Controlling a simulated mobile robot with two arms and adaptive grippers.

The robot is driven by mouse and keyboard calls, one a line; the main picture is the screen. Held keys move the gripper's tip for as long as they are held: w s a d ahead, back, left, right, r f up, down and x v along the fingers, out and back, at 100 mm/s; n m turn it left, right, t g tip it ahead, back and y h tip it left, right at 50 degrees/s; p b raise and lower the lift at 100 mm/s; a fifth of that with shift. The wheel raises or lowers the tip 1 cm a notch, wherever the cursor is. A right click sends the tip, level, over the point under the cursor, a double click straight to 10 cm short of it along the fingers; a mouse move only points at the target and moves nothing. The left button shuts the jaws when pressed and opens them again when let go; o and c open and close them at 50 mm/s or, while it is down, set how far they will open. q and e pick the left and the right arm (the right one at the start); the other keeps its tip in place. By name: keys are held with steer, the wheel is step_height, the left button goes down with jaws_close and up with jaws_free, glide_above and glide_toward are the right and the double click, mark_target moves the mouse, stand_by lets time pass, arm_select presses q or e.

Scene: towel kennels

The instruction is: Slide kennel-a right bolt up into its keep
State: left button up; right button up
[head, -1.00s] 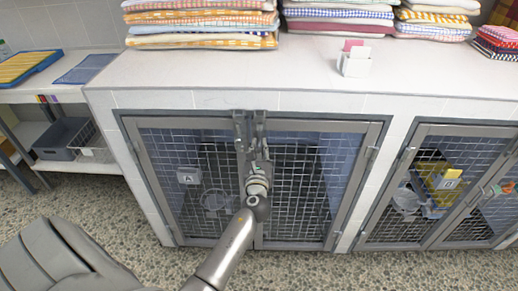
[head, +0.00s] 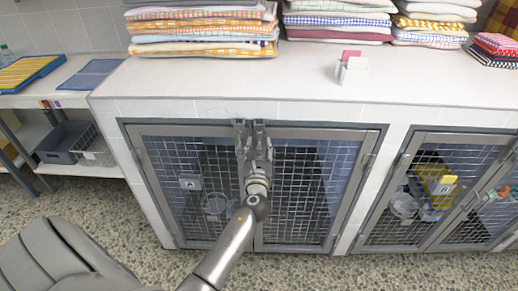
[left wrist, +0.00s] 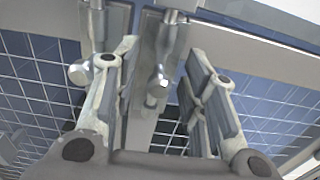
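Kennel-a (head: 146,165), tagged A, has two mesh doors, both shut, under the counter. My left gripper (head: 253,140) is upright in front of the meeting stiles at their upper part and partly hides the bolts. In the left wrist view, my left gripper (left wrist: 160,88) is open. Its fingers stand either side of the right bolt, whose knob (left wrist: 161,80) shows between them with gaps on both sides. The left bolt's knob (left wrist: 79,73) is outside the left finger. The upper bolt ends and keeps are unclear. My right gripper is out of view.
Kennel B's doors (head: 412,180) are to the right. Folded towels (head: 200,30) and a small white card holder (head: 352,70) stand on the white counter (head: 230,82). A shelf with a grey bin (head: 62,142) is at the left.

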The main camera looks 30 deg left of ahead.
arm_select(q)
steer(key=shift+f, duration=0.1)
steer(key=shift+s+d, duration=0.15)
steer(key=v, duration=1.1)
steer(key=shift+s, duration=0.3)
